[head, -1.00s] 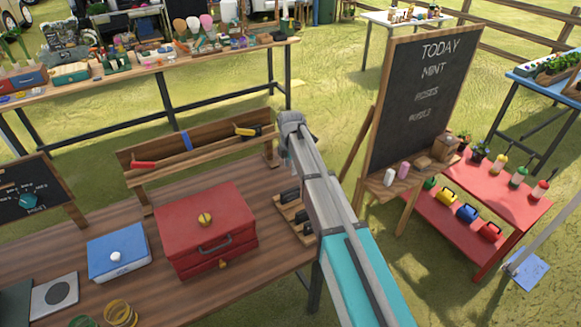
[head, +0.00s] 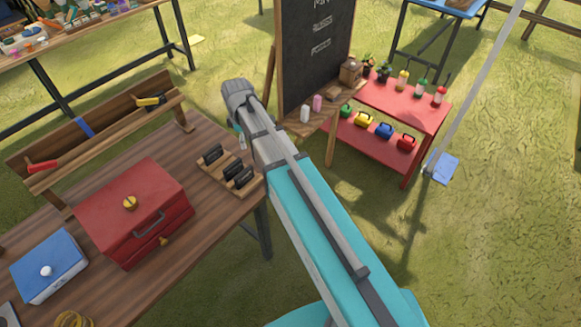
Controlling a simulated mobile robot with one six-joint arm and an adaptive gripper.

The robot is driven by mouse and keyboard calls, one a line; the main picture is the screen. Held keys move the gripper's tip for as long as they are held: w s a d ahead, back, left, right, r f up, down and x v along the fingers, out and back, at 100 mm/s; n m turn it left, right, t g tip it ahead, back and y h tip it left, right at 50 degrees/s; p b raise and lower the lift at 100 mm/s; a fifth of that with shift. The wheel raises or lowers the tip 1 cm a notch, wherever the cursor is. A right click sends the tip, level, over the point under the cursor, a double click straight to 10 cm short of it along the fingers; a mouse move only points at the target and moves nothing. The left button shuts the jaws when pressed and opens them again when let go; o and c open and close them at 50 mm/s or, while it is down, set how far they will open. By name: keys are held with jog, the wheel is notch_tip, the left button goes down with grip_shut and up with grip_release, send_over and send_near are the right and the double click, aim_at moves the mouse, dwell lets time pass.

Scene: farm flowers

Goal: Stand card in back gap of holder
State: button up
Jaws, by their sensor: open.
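A small wooden rack (head: 222,177), which looks like the holder, lies on the brown table near its right edge. Several dark upright pieces stand on it in a row with spaces between them; I cannot tell whether one of them is the card. No separate loose card can be made out. My arm reaches in from the lower right. My gripper (head: 241,139) hangs below the arm's far end, just beyond the rack's back right side, largely hidden by my own arm. It is open, and I see nothing held in it.
A red toolbox (head: 120,196) and a blue box (head: 48,262) stand left of the rack. A wooden shelf (head: 60,150) runs along the table's back. A chalkboard (head: 312,50) and a red stand (head: 415,112) are to the right. Bare tabletop lies behind the rack.

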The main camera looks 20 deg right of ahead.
jog(key=s+d+m, duration=1.1)
jog(key=s+m, duration=0.3)
jog(key=s, duration=0.1)
jog(key=shift+s, duration=0.35)
